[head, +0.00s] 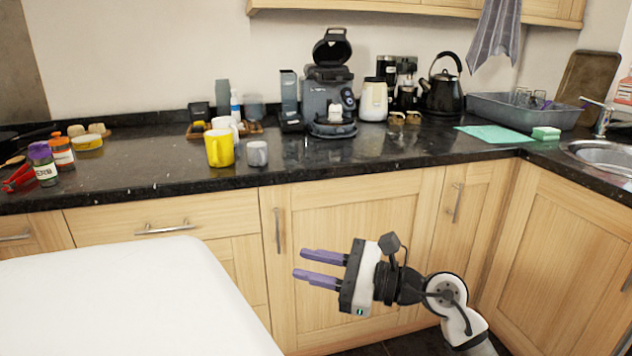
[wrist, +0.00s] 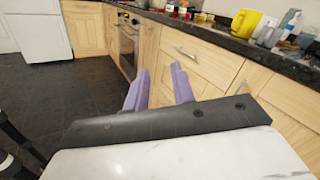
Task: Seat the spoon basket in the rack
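My gripper (head: 300,263) is in front of the lower cupboard doors, below the counter edge, pointing left. Its two purple fingers are apart with nothing between them; the wrist view also shows the empty gap between the fingers (wrist: 160,70). A grey rack-like tub (head: 520,112) stands on the counter at the far right, well away from my gripper. Small upright items show inside it, too small to tell apart. I cannot pick out the spoon basket for certain in either view.
The black granite counter (head: 330,158) holds a yellow mug (head: 219,148), a grey mug (head: 257,154), a coffee machine (head: 331,90) and a kettle (head: 443,92). A green mat (head: 497,136) and sponge (head: 545,133) lie before the tub. The sink (head: 604,154) is at right.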

